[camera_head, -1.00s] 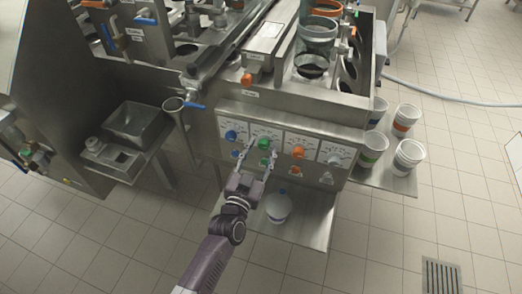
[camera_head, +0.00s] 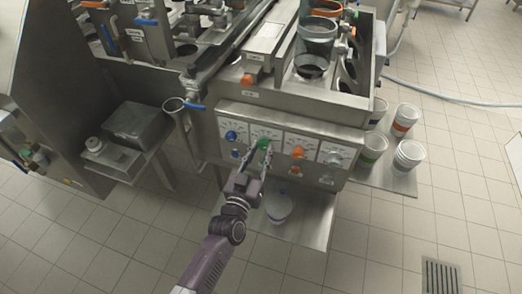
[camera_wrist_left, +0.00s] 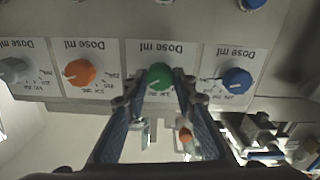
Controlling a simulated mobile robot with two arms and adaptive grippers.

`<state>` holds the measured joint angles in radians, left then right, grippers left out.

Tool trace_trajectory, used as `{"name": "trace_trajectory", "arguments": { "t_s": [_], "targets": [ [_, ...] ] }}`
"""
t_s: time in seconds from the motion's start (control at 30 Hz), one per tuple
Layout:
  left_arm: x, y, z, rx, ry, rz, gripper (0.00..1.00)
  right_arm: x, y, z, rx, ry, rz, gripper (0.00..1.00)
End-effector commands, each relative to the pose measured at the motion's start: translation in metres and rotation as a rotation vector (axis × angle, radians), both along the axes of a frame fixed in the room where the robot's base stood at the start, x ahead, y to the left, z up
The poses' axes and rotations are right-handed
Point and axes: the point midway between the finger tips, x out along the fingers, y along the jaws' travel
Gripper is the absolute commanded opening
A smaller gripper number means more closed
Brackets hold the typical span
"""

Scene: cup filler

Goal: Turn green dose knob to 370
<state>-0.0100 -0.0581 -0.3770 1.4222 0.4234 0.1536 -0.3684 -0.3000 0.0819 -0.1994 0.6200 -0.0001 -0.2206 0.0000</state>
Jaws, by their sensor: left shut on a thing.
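The green dose knob (camera_head: 264,143) sits on the front panel, second from the left in the upper row. It shows in the left wrist view (camera_wrist_left: 159,75) on a white "Dose ml" label with a scale. My left gripper (camera_head: 259,146) is shut on it, with one finger on each side. The label's numbers are too small to read and partly hidden by the fingers, so the setting cannot be told. My right gripper is not in view.
A blue knob (camera_head: 231,135) and an orange knob (camera_head: 298,152) flank the green one, with a grey knob (camera_head: 334,160) further right. Smaller knobs lie below. A pale bottle (camera_head: 279,208) stands on the low shelf (camera_head: 312,222). Several cups stand at the right.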

Motion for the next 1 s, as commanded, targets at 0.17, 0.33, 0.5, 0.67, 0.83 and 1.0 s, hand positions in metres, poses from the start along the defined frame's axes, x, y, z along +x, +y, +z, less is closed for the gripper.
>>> {"name": "trace_trajectory", "arguments": {
  "t_s": [0.17, 0.33, 0.5, 0.67, 0.83, 1.0],
  "targets": [
    [-0.0002, 0.0001, -0.0009, -0.109, 0.037, 0.0, 0.01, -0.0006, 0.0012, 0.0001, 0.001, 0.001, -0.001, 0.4],
    [-0.0002, 0.0, -0.001, -0.19, 0.064, 0.0, 0.01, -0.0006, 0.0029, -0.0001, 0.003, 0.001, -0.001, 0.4],
    [-0.0003, -0.0001, -0.001, -0.234, 0.078, -0.001, 0.01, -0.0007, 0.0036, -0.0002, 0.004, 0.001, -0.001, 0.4],
    [-0.0003, -0.0001, -0.001, -0.251, 0.084, -0.001, 0.01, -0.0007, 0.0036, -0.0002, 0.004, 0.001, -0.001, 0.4],
    [-0.0003, 0.0, -0.0011, -0.253, 0.084, 0.0, 0.01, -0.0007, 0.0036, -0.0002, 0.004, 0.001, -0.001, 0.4],
    [-0.0003, 0.0, -0.0011, -0.252, 0.084, 0.0, 0.26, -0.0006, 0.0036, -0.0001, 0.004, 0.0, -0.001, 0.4]
  ]
}}
